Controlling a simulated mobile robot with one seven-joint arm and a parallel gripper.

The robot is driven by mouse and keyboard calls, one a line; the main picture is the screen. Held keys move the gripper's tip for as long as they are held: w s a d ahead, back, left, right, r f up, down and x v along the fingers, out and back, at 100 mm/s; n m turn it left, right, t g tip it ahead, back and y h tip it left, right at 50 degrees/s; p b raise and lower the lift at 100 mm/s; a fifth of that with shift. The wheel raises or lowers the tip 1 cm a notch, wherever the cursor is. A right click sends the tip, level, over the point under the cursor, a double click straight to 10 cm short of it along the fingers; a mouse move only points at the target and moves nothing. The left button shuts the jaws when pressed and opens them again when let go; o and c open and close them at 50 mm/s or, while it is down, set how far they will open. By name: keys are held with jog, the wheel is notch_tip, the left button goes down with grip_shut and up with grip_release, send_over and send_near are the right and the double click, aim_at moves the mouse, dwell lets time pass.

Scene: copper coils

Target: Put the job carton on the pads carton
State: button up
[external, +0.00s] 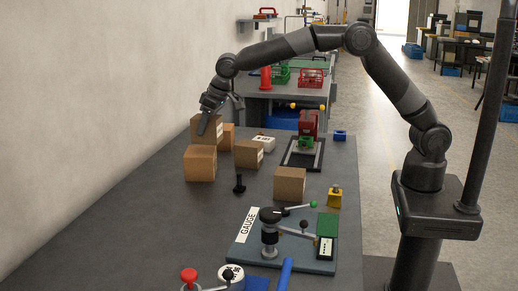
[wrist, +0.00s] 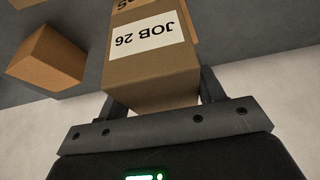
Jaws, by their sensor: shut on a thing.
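The job carton (wrist: 140,85), a brown box with a white label reading "JOB 26" upside down, is between my gripper's fingers (wrist: 158,90) in the wrist view. My gripper (external: 212,105) is shut on this carton (external: 207,132) near the wall in the external view. Just beyond it in the wrist view is a carton with a partly cut-off label (wrist: 130,3), its last letters seeming to read "DS", likely the pads carton. A carton (external: 228,137) is partly hidden behind the job carton in the external view. I cannot tell whether the two cartons touch.
A plain carton (external: 200,165) stands in front of the held one. Two more cartons, one mid-bench (external: 248,155) and one nearer (external: 290,184), stand to the right. A black knob-topped piece (external: 240,185) and a gauge fixture (external: 275,240) are nearer. The bench's left front is clear.

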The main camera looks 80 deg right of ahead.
aim_at(207, 133)
jog(key=shift+f, duration=1.75)
jog(key=shift+f, duration=0.15)
jog(key=o, duration=1.1)
